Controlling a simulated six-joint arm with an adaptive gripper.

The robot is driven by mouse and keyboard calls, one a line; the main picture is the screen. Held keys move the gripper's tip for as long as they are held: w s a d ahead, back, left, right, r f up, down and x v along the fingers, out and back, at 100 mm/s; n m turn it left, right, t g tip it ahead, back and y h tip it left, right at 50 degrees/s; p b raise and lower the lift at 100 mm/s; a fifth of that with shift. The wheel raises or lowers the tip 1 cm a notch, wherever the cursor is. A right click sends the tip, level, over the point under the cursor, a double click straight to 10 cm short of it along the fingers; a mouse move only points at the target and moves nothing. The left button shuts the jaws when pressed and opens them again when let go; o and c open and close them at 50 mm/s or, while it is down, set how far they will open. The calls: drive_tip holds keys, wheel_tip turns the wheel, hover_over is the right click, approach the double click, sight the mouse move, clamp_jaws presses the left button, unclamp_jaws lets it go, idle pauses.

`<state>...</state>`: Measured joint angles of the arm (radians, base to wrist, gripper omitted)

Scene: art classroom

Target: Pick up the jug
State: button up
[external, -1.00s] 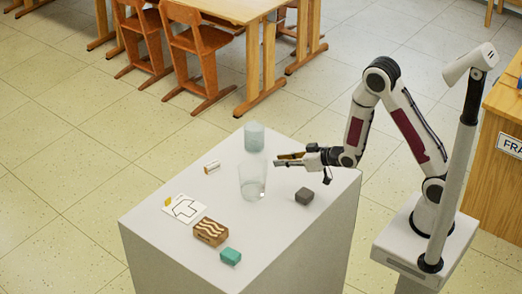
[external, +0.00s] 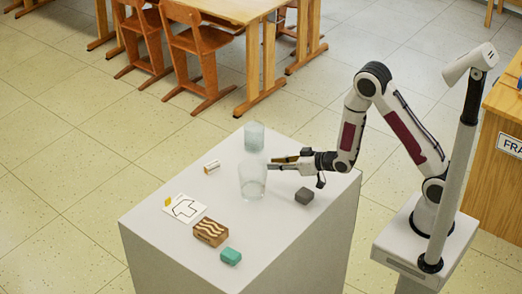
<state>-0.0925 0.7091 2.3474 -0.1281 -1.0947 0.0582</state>
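A clear glass vessel (external: 253,183), which looks like the jug, stands upright near the middle of the grey-white pedestal top (external: 255,235). A shorter, pale bluish glass vessel (external: 254,137) stands behind it near the back edge. No handle or spout is clear on either. My gripper (external: 270,164) reaches in from the right, level with the clear vessel's upper part. Its fingers look apart, with nothing visible between them.
The pedestal's front is clear.

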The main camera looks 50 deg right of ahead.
drive_tip(key=shift+w+f, duration=0.1)
drive_tip(key=shift+w, duration=0.1)
idle(0.3)
drive_tip(key=shift+x, duration=2.6)
drive_tip(key=shift+d, duration=0.1)
drive_tip(key=shift+w, duration=0.1)
clamp_jaws()
